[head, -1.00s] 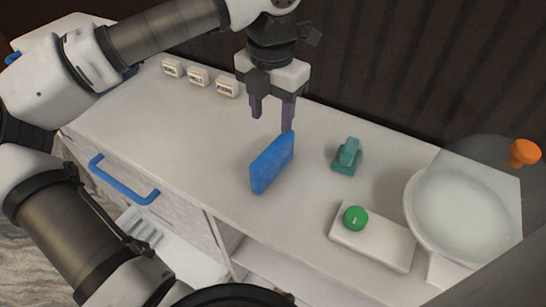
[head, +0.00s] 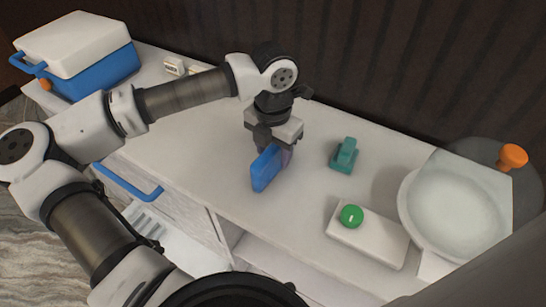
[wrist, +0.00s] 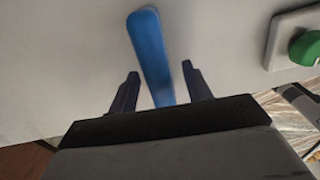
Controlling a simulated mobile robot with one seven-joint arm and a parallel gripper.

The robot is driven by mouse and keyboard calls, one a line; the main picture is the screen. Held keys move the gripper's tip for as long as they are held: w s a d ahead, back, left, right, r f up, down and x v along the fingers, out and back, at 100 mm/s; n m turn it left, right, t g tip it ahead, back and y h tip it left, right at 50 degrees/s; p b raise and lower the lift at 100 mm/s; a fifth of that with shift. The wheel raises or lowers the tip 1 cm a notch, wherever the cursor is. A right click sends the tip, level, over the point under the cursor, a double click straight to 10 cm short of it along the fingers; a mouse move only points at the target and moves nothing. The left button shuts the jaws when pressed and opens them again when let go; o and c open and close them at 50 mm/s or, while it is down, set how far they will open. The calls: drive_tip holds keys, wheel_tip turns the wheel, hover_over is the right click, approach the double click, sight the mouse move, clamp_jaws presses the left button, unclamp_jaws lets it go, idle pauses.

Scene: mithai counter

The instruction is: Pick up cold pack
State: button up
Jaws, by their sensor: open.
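The cold pack (head: 265,169) is a flat blue slab standing on its edge on the white counter, left of the teal object. In the wrist view the cold pack (wrist: 151,55) shows from above as a narrow blue strip running between my fingers. My gripper (head: 277,152) is lowered over it, pointing down, with its fingers partly hidden behind the pack in the head view. In the wrist view my gripper (wrist: 160,82) is open, with one dark finger on each side of the pack and a gap visible on both sides.
A teal object (head: 343,155) stands to the right. A white block with a green button (head: 351,216) and a white round pan (head: 452,204) lie further right. A blue and white cooler (head: 88,66) stands at the back left. Small white labels (head: 174,66) line the back edge.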

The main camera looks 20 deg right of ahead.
clamp_jaws()
drive_tip(key=shift+r, duration=0.15)
wheel_tip(320, 180, up, 20)
drive_tip(key=b, duration=0.3)
idle(0.4)
